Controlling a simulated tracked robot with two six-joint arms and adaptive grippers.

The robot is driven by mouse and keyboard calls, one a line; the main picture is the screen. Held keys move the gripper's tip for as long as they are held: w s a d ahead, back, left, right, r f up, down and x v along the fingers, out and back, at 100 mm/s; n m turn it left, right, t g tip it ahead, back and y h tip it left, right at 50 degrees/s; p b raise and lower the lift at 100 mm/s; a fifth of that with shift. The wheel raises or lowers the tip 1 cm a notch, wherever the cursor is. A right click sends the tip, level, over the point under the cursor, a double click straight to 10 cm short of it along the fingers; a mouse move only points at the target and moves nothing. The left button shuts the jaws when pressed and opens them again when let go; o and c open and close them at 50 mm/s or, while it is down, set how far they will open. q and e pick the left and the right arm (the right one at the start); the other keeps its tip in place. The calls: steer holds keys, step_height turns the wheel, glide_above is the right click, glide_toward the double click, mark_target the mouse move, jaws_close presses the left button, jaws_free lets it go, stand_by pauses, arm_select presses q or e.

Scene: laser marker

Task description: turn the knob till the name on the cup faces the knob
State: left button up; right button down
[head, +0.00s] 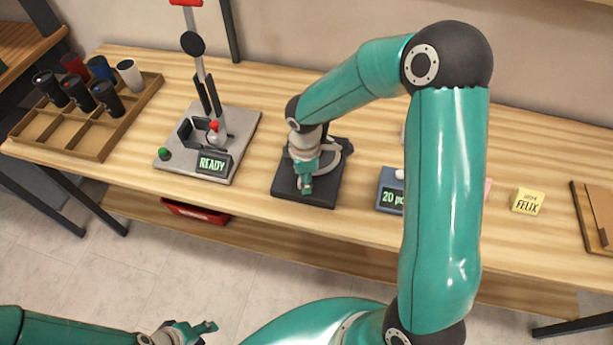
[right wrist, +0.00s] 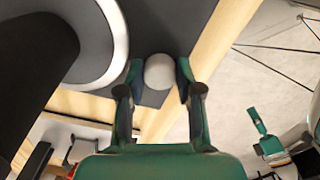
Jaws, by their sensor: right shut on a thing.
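In the head view my right gripper (head: 305,188) reaches down over a dark square base (head: 325,198) with a pale ring. In the right wrist view the right gripper (right wrist: 158,75) is shut on a round grey knob (right wrist: 158,71), one finger on each side. A large dark rounded shape (right wrist: 35,85) stands at the left there, beside the pale ring (right wrist: 117,45); I cannot tell whether it is the cup. No name shows on it. My left gripper (head: 207,332) is low at the bottom left, away from the table, open and empty.
A wooden tray (head: 125,125) with several cups stands at the left. Beside it is a lever press (head: 245,130) with a READY display. Right of the base are a small display (head: 390,203) and a yellow FELIX card (head: 527,202). My right arm hides part of the table.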

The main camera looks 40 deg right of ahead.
steer(key=shift+w+a+f+m+b, duration=0.1)
steer(key=shift+m+b, duration=0.45)
steer(key=shift+b, duration=0.1)
steer(key=shift+w+a+m+b, duration=0.1)
steer(key=shift+m+b, duration=0.45)
steer(key=shift+b, duration=0.05)
steer(key=m+b, duration=0.3)
steer(key=shift+m, duration=0.3)
steer(key=m+b, duration=0.2)
steer(key=m, duration=0.2)
steer(key=shift+b, duration=0.3)
steer(key=shift+r+m+b, duration=0.2)
steer(key=shift+m+b, duration=0.4)
steer(key=shift+m, duration=0.9)
steer(key=shift+d, duration=0.1)
steer(key=c, duration=0.8)
jaws_free()
steer(key=shift+c, duration=0.2)
steer(key=shift+o, duration=0.4)
